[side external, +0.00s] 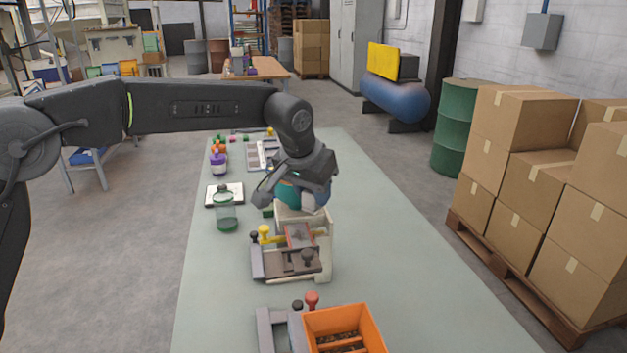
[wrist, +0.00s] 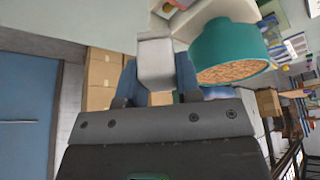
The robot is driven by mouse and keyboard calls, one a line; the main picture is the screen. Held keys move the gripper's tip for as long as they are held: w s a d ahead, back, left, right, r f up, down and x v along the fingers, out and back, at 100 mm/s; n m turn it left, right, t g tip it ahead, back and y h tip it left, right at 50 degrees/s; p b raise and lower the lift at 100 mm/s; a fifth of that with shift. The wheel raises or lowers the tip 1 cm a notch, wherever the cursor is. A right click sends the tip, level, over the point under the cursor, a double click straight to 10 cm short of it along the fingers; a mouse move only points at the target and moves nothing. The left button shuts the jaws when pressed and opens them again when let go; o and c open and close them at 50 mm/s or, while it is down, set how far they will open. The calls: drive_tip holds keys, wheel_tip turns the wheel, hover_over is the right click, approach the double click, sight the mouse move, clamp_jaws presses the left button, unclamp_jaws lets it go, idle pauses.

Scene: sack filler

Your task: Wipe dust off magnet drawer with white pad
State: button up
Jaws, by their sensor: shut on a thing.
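My gripper (side external: 318,194) is shut on the white pad (side external: 309,203), above the back of a cream machine (side external: 325,252). In the wrist view the white pad (wrist: 156,64) sits between the two fingers of my gripper (wrist: 156,82). The likely magnet drawer, a grey panel with a reddish edge (side external: 299,236), lies on the machine's top, in front of and below the pad. The pad is apart from it. Dust is too small to make out. A teal round vessel (side external: 289,191) is partly hidden behind my gripper; in the wrist view the vessel (wrist: 228,50) shows tan grains.
A yellow knob (side external: 265,231) and dark knobs stand around the machine. A clear green-tinted jar (side external: 226,212) and a white tray (side external: 211,194) are to its left. An orange bin (side external: 374,318) stands in front. The table (side external: 400,265) is clear on the right.

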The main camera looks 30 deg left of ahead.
sight(315, 214)
drive_tip(key=shift+s+a+f, duration=0.6)
drive_tip(key=shift+a+f, duration=0.05)
drive_tip(key=shift+f, duration=0.35)
drive_tip(key=shift+s+a+f, duration=0.6)
drive_tip(key=shift+f, duration=0.4)
drive_tip(key=shift+s+a+f, duration=0.6)
drive_tip(key=shift+a+f, duration=0.05)
drive_tip(key=shift+f, duration=0.35)
drive_tip(key=shift+w+d+r, duration=0.1)
drive_tip(key=shift+w+d, duration=1.6)
drive_tip(key=shift+d, duration=0.35)
drive_tip(key=shift+s+a, duration=1.95)
drive_tip(key=shift+a, duration=0.15)
drive_tip(key=shift+w+d, duration=1.95)
drive_tip(key=shift+w+d+r, duration=0.1)
drive_tip(key=shift+r, duration=3.8)
drive_tip(key=shift+f, duration=0.1)
